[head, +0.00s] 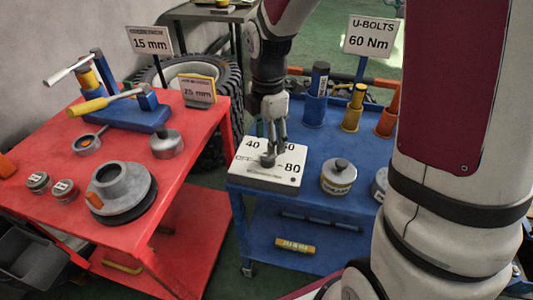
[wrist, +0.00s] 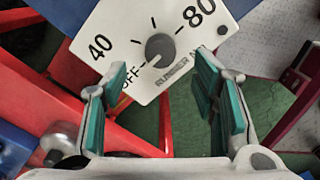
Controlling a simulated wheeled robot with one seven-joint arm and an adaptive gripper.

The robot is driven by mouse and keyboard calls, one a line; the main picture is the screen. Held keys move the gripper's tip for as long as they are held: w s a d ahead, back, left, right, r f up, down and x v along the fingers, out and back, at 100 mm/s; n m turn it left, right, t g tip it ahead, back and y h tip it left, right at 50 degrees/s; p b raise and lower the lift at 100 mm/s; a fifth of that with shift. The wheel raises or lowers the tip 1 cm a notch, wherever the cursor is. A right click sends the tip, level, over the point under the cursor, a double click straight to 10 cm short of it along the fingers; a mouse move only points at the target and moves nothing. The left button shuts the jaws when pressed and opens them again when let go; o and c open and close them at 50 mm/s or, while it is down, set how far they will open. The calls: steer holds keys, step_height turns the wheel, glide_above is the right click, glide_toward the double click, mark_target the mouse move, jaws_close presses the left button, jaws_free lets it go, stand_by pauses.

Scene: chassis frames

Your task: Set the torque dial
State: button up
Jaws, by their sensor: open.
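The torque dial is a white panel (head: 262,177) on the blue cart's near left corner, marked 40 and 80, with another number partly covered by my gripper in the head view. Its round grey knob (wrist: 160,48) shows in the wrist view, where OFF is also printed on the panel (wrist: 140,22). A slim mark at the knob's lower left points towards OFF; I cannot tell whether it belongs to the knob. My gripper (head: 272,145) is over the panel at the knob. Its teal-padded fingers (wrist: 160,72) are open, apart on either side of the knob. A sign (head: 371,36) reads U-BOLTS 60 Nm.
The blue cart (head: 310,190) also holds a round tin (head: 338,177) right of the panel and blue, yellow and orange upright tools behind. A red cart (head: 200,145) with a press, round parts and tins stands left, across a narrow gap. Below is a yellow object (head: 295,246).

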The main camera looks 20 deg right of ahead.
step_height(320, 180, down, 6)
steer(key=shift+r+b, duration=0.15)
steer(key=shift+b, duration=0.25)
steer(key=shift+c, duration=0.4)
steer(key=c, duration=1.1)
